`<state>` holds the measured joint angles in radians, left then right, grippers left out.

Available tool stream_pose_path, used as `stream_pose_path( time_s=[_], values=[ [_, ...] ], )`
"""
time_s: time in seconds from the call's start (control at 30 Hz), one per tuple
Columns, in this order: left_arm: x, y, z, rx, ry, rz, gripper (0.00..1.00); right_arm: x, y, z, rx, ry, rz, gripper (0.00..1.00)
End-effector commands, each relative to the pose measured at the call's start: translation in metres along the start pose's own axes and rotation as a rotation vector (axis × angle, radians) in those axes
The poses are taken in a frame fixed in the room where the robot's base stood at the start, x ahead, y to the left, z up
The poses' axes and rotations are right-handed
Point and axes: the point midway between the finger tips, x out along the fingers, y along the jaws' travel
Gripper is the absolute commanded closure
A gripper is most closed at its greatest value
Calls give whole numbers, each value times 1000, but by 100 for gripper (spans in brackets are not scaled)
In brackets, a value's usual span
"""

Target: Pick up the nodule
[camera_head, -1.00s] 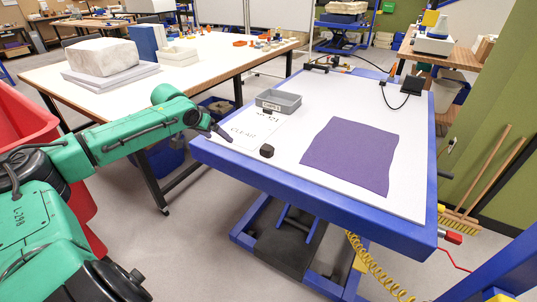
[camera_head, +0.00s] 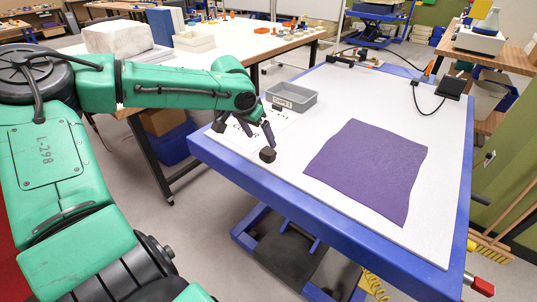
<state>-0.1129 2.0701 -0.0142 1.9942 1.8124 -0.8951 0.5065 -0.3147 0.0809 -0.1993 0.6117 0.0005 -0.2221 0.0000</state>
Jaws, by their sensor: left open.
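The nodule, a small dark brown lump (camera_head: 267,155), sits on the white top of the blue-framed lift table, near its left edge. My left gripper (camera_head: 246,136) reaches in from the left. Its dark fingers are spread apart and empty. One fingertip is close above and behind the nodule in the picture; I cannot tell whether it touches. The other finger is farther left, over a printed white sheet (camera_head: 284,122). My right gripper is not in view.
A grey labelled tray (camera_head: 291,97) stands just behind the gripper. A purple cloth (camera_head: 368,168) lies flat right of the nodule. A black device with a cable (camera_head: 449,87) is at the back right. A white workbench (camera_head: 245,52) with stone blocks stands behind.

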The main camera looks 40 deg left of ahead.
Motion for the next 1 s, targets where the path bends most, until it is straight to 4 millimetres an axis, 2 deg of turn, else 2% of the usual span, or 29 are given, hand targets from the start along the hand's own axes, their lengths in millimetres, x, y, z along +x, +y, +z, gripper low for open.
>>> stream_pose_path(
  time_s=[0.03,0.1,0.3,0.5,0.73,0.77,0.9,1.0],
  values=[
    [12,-1,2,0,-5,-3,9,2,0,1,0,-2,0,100],
    [22,-1,1,0,-3,-2,9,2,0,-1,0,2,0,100],
    [44,-2,1,2,-3,-2,9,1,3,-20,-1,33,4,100],
    [76,-2,2,3,-1,-2,9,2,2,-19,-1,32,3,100],
    [80,-2,0,0,3,1,9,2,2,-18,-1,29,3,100],
    [80,-2,0,0,3,1,12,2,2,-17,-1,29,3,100],
    [80,-2,1,0,3,1,66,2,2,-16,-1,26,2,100],
    [79,-2,1,1,3,1,100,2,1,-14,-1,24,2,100]
  ],
)
